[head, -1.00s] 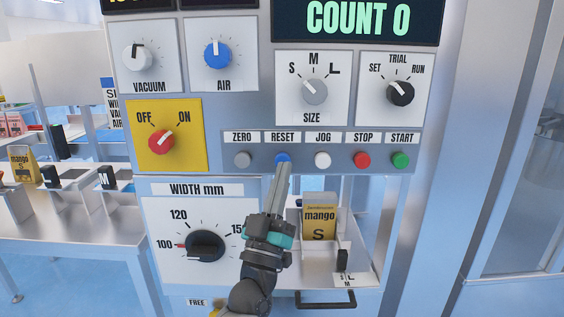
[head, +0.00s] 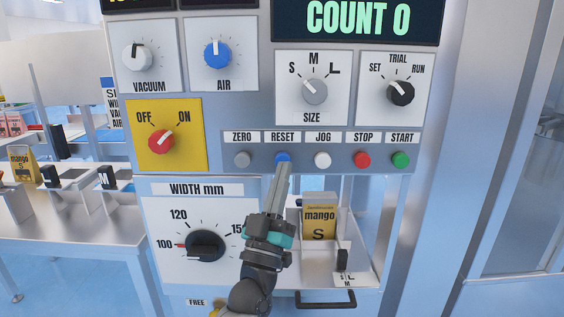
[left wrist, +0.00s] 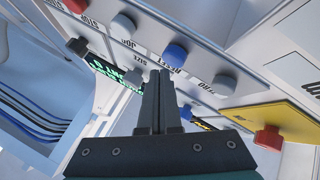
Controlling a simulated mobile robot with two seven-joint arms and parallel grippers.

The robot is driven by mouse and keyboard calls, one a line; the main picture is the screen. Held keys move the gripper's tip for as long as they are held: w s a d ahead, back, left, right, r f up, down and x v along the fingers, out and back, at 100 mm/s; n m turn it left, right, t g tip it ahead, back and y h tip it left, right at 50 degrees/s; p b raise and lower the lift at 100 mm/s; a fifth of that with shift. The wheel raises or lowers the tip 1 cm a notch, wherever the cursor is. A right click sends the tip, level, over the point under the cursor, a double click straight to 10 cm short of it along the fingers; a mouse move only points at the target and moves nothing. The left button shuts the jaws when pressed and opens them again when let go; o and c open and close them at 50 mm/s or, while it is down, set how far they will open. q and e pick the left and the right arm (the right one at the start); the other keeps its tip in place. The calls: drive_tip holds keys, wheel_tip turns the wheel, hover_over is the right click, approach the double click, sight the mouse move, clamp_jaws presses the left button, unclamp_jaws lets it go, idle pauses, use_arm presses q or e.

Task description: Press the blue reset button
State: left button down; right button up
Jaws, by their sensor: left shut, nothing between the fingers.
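The blue reset button (head: 283,157) sits under the RESET label in the row of buttons on the machine panel. My left gripper (head: 283,168) is shut and empty, and its fingertips overlap the lower edge of the button in the head view. In the left wrist view the shut fingers (left wrist: 160,75) point up at the panel, and the blue button (left wrist: 175,53) shows just beyond and right of the tips. A small gap seems to show there, but contact is hard to judge. My right gripper is not in view.
Close neighbours are the grey ZERO button (head: 242,160) and the white JOG button (head: 322,160). The red STOP (head: 362,160) and green START (head: 400,160) buttons are further right. A mango pouch (head: 319,222) stands in a holder below. The display (head: 358,20) reads COUNT 0.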

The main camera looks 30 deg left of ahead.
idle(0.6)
use_arm(q)
drive_tip(key=shift+w+a, duration=0.25)
drive_tip(key=shift+w, duration=0.1)
drive_tip(key=shift+w+a, duration=0.15)
drive_tip(key=shift+w, duration=0.1)
idle(0.5)
drive_tip(key=shift+s+d+p, duration=0.4)
drive_tip(key=shift+s, duration=0.25)
drive_tip(key=s+d, duration=0.1)
drive_tip(key=s+d+p, duration=0.1)
drive_tip(key=s, duration=0.1)
drive_tip(key=s+d+p, duration=0.1)
drive_tip(key=s, duration=0.1)
idle(0.4)
